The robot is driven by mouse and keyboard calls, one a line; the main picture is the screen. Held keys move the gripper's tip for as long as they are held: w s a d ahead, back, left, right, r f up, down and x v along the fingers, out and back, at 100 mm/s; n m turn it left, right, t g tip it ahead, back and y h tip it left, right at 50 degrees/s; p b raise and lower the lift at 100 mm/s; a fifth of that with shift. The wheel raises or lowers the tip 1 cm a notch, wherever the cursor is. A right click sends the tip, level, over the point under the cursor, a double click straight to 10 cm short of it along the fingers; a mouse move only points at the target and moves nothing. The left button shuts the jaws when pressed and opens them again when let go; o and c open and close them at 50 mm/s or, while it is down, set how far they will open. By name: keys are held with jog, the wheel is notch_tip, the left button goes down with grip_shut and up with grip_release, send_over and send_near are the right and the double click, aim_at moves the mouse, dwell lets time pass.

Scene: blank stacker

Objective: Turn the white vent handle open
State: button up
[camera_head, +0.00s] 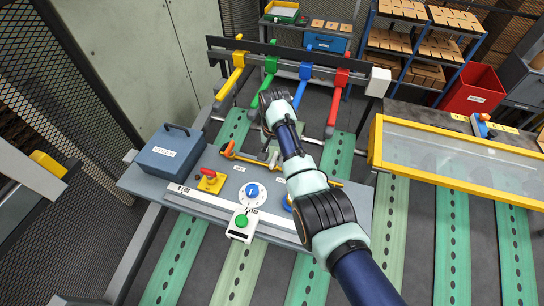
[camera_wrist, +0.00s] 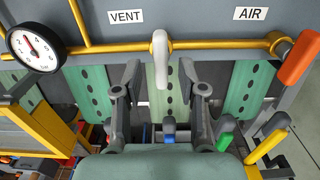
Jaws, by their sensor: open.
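The white vent handle (camera_wrist: 161,55) hangs down from the yellow pipe (camera_wrist: 215,46) below the VENT label in the wrist view. My gripper (camera_wrist: 162,92) is open, with one dark finger on each side of the handle's lower end. The handle lies between the fingers as seen from the wrist, and no contact shows. I cannot tell how far the fingertips are from it in depth. In the head view my arm reaches over the console (camera_head: 150,183) and partly covers the pipe area, so the handle is not clear there.
An orange handle (camera_wrist: 299,58) sits on the pipe by the AIR label, and a pressure gauge (camera_wrist: 36,47) is at the left. Blue (camera_head: 303,83), green (camera_head: 264,80), yellow (camera_head: 231,78) and red (camera_head: 338,92) levers stand beyond the console. A grey box (camera_head: 170,152) sits at its left end.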

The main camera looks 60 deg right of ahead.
jog(key=shift+f, duration=0.9)
jog(key=shift+c, duration=0.2)
grip_shut()
